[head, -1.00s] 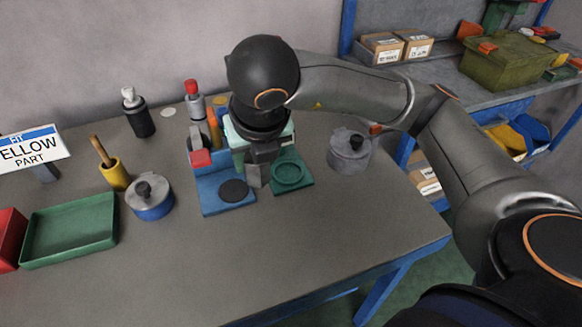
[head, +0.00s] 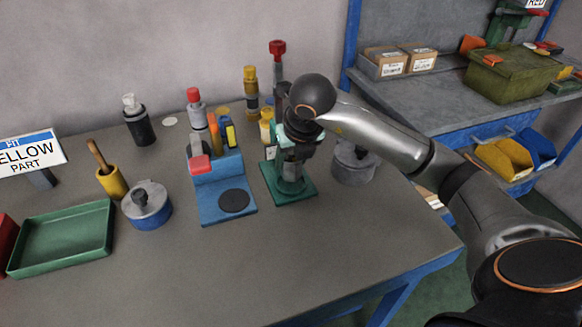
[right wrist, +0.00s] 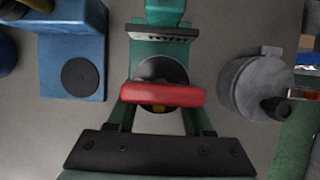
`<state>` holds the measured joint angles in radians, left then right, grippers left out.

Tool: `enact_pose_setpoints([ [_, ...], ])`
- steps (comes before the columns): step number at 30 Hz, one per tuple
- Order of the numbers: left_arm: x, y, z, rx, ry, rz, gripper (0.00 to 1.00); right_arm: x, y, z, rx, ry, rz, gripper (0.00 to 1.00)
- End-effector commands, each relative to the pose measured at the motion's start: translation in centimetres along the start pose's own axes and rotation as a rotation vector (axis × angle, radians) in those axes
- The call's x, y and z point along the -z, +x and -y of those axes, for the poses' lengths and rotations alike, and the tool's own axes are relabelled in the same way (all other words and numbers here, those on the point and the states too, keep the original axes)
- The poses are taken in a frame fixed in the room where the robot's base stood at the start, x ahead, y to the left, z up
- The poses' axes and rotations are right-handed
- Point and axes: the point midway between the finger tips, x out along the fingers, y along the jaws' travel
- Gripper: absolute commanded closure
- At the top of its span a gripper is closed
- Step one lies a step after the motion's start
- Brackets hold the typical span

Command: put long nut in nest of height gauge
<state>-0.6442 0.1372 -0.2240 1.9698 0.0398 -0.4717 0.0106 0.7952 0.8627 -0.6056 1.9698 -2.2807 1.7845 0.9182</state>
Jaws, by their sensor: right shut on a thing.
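The height gauge (head: 305,192) stands on the table with a green square base. In the right wrist view its green upright and slotted plate (right wrist: 160,32) are at the top middle. My right gripper (head: 291,158) is over its base, pointing down. My left gripper is out of view.
A blue fixture (head: 212,204) with a dark round pad stands close on the left, a grey lidded pot (head: 352,165) close on the right. Several knobbed tools stand behind. A green tray (head: 60,240) lies far left. The front of the table is clear.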

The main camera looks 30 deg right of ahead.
Motion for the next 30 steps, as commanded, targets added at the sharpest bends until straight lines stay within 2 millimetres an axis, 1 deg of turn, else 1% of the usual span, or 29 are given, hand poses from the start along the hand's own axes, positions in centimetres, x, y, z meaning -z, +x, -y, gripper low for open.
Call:
enact_pose_setpoints([
  [1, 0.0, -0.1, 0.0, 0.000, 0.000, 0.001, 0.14, 0.6, 0.8, -0.1, -0.001, -0.003, -0.005, 1.00],
  [5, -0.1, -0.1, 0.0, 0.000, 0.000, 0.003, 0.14, 1.0, 1.9, -0.1, -0.001, -0.003, -0.002, 1.00],
  [13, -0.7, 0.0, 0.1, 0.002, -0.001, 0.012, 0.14, 1.0, 2.0, -0.1, -0.002, -0.003, 0.000, 1.00],
  [17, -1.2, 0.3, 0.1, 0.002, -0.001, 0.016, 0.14, 1.2, 2.4, -0.1, -0.002, -0.003, 0.000, 1.00],
  [18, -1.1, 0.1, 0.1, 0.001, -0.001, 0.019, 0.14, 1.2, 2.3, -0.1, -0.002, -0.003, -0.002, 0.45],
  [25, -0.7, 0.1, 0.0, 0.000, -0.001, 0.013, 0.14, 1.2, 2.3, -0.1, -0.001, -0.003, -0.003, 0.19],
  [30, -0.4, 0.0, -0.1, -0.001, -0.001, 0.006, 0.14, 1.2, 2.3, -0.1, -0.001, -0.003, -0.002, 0.19],
])
